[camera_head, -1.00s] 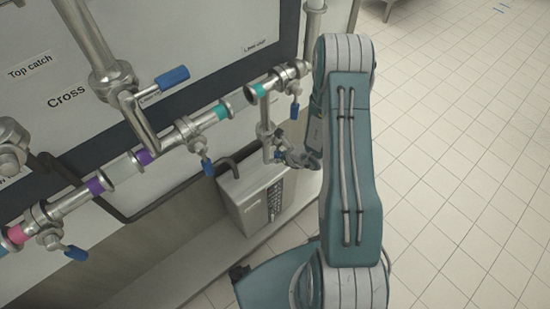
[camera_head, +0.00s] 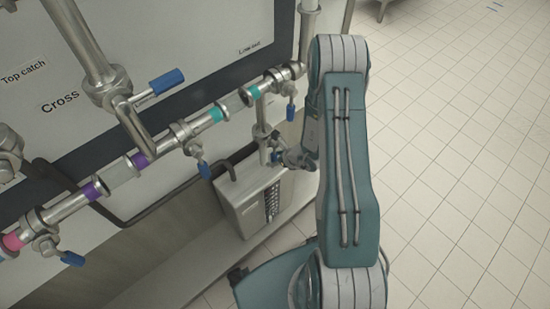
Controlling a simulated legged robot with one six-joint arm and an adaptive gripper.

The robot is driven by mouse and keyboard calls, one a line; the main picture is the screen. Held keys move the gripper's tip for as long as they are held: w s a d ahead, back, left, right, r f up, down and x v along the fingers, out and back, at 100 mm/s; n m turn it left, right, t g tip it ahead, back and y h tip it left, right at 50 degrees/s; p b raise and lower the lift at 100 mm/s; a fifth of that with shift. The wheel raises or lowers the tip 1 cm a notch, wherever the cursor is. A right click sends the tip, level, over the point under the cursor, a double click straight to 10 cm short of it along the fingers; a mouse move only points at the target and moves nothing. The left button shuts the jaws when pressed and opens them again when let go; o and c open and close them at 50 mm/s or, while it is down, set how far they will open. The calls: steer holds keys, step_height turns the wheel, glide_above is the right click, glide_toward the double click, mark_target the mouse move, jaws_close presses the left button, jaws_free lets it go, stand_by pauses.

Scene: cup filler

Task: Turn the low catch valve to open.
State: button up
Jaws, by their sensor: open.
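No label reading "low catch" is legible, so I cannot tell for certain which valve it names. A valve with a small blue handle (camera_head: 275,158) sits low on a short vertical steel pipe (camera_head: 262,115), under the right part of the pipe run. My gripper (camera_head: 284,155) is at this low valve, reaching in from the right. Its fingers are small and partly hidden by my arm. They are open, close beside the blue handle; I cannot tell whether they touch it.
Other blue-handled valves hang along the run (camera_head: 203,168) (camera_head: 290,112) (camera_head: 72,258). A larger blue lever (camera_head: 166,82) sits above. A grey box with a keypad (camera_head: 255,200) stands below the low valve. Tiled floor (camera_head: 450,150) is clear at right.

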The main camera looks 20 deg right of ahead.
steer(key=v, duration=1.1)
steer(key=shift+s+d+r, duration=0.2)
steer(key=shift+s+r, duration=0.05)
stand_by(1.1)
